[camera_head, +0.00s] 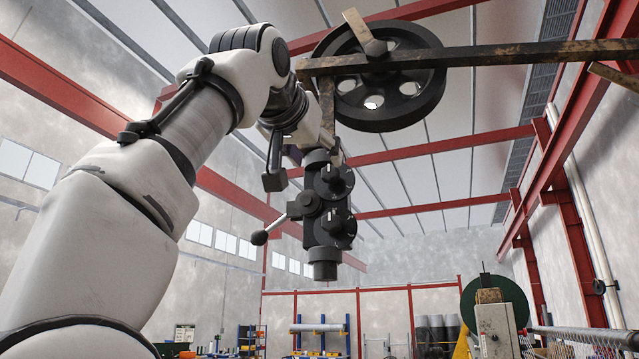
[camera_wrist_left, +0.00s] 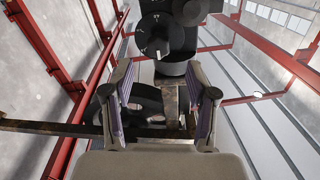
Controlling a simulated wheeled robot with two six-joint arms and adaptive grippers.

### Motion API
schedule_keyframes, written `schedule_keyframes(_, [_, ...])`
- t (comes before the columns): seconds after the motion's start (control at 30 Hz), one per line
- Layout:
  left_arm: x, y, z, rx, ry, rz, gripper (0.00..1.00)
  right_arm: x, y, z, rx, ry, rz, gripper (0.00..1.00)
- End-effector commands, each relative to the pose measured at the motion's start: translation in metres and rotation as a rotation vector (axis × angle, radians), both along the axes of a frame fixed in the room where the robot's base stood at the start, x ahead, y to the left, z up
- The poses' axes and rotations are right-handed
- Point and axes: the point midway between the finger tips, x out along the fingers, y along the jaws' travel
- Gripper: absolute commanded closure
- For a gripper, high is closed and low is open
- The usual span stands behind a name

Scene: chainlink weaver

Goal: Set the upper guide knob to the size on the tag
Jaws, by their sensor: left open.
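The dark guide head hangs from a rusty bar in the head view. Its upper guide knob (camera_head: 336,180) is a round black dial with small pale marks. A similar lower knob (camera_head: 337,229) sits right below it. My left gripper (camera_head: 303,165) is open, close to the upper knob on its left, with no contact visible. In the left wrist view my open fingers (camera_wrist_left: 160,76) have empty space between them. A black dial with a white pointer line, apparently the upper knob (camera_wrist_left: 155,35), lies beyond the fingertips. No readable size tag shows. My right gripper is out of view.
A lever with a ball end (camera_head: 259,238) sticks out left of the guide head. A black spoked wheel (camera_head: 383,78) and the rusty bar (camera_head: 480,57) are above. A grey control box (camera_head: 497,331) and wire mesh (camera_head: 585,343) stand lower right. Open air lies below the head.

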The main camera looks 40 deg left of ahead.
Motion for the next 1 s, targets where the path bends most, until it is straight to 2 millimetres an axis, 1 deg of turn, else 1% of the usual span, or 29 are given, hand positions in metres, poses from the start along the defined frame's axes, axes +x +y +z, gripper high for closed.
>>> schedule_keyframes(0.17, [0.027,0.009,0.003,-0.001,0.003,-0.002,0.42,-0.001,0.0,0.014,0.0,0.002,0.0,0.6])
schedule_keyframes(0.3, [0.053,0.017,0.004,0.001,0.004,-0.001,0.42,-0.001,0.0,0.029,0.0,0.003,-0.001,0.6])
schedule_keyframes(0.4, [0.066,0.021,0.002,0.0,0.003,-0.001,0.42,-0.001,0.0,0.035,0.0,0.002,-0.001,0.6])
schedule_keyframes(0.5, [0.073,0.023,-0.001,0.0,0.002,-0.002,0.42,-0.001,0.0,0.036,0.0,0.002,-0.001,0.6])
schedule_keyframes(0.7, [0.073,0.023,-0.002,0.001,0.001,-0.001,0.42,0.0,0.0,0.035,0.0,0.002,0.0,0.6])
schedule_keyframes(0.77, [0.073,0.023,-0.002,0.001,0.001,-0.001,0.64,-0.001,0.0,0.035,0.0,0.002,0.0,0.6])
schedule_keyframes(0.8, [0.073,0.023,-0.002,0.001,0.0,-0.001,0.78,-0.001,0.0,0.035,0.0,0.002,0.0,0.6])
schedule_keyframes(0.87, [0.073,0.023,-0.002,0.001,0.0,-0.001,0.99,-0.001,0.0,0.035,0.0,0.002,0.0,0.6])
schedule_keyframes(1.0, [0.072,0.023,-0.001,0.001,0.0,-0.001,1.0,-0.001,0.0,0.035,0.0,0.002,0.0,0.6])
